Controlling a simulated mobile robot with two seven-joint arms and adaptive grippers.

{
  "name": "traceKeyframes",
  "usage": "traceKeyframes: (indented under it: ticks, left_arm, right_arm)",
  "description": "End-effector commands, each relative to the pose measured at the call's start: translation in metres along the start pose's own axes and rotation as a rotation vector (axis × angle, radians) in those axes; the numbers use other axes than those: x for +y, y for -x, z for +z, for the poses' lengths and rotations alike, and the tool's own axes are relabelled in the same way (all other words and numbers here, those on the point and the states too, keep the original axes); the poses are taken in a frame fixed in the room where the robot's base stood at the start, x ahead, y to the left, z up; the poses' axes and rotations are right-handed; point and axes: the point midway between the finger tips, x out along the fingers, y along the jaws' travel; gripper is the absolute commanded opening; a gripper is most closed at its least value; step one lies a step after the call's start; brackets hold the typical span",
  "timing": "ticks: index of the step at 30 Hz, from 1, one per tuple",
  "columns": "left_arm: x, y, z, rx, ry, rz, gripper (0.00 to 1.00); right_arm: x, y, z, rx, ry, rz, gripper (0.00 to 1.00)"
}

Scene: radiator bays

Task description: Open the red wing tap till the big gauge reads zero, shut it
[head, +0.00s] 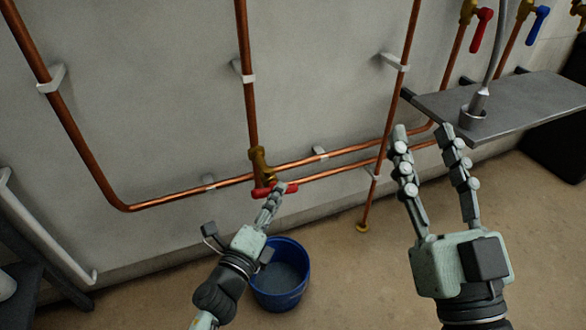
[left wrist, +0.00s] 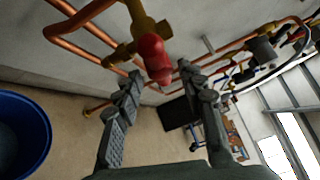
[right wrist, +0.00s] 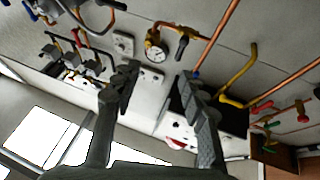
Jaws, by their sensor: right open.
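The red wing tap (head: 284,189) sits on a brass valve body (head: 260,166) low on the copper pipes. My left gripper (head: 274,200) is right at the tap; in the left wrist view its fingers are apart, with the red wing (left wrist: 153,58) showing between and just beyond the fingertips. I cannot tell whether they touch it. My right gripper (head: 428,136) is open and empty, in front of the wall to the right. A brass-rimmed gauge (right wrist: 154,50) and a pale dial (right wrist: 123,43) show in the right wrist view; their readings are too small to make out.
A blue bucket (head: 307,280) stands on the floor below the tap, beside my left forearm. A grey shelf (head: 530,108) juts out at the right, beyond my right gripper. Red (head: 481,30) and blue (head: 538,25) lever taps are above it. Copper pipes run along the wall.

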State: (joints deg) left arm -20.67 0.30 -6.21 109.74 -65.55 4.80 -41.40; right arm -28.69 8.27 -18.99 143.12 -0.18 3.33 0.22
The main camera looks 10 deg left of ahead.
Motion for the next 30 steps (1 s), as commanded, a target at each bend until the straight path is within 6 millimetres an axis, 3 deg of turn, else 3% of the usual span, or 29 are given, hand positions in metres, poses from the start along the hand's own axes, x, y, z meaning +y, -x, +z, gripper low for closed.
traceKeyframes:
  ticks: [12,18,25,30]
  left_arm:
    - [-0.001,-0.062,0.001,-0.001,0.001,-0.001,0.40]
    - [-0.001,-0.073,0.001,-0.002,0.001,0.000,0.40]
    - [0.000,-0.074,0.001,-0.002,0.002,0.000,0.40]
    - [0.000,-0.073,0.001,-0.002,0.002,0.000,0.19]
  right_arm:
    - [-0.002,0.002,0.013,-0.088,-0.005,-0.002,0.43]
    - [-0.002,0.002,0.015,-0.101,-0.005,-0.002,0.43]
    - [-0.003,0.002,0.015,-0.102,-0.006,-0.002,0.43]
    - [-0.003,0.002,0.015,-0.102,-0.006,-0.003,0.43]
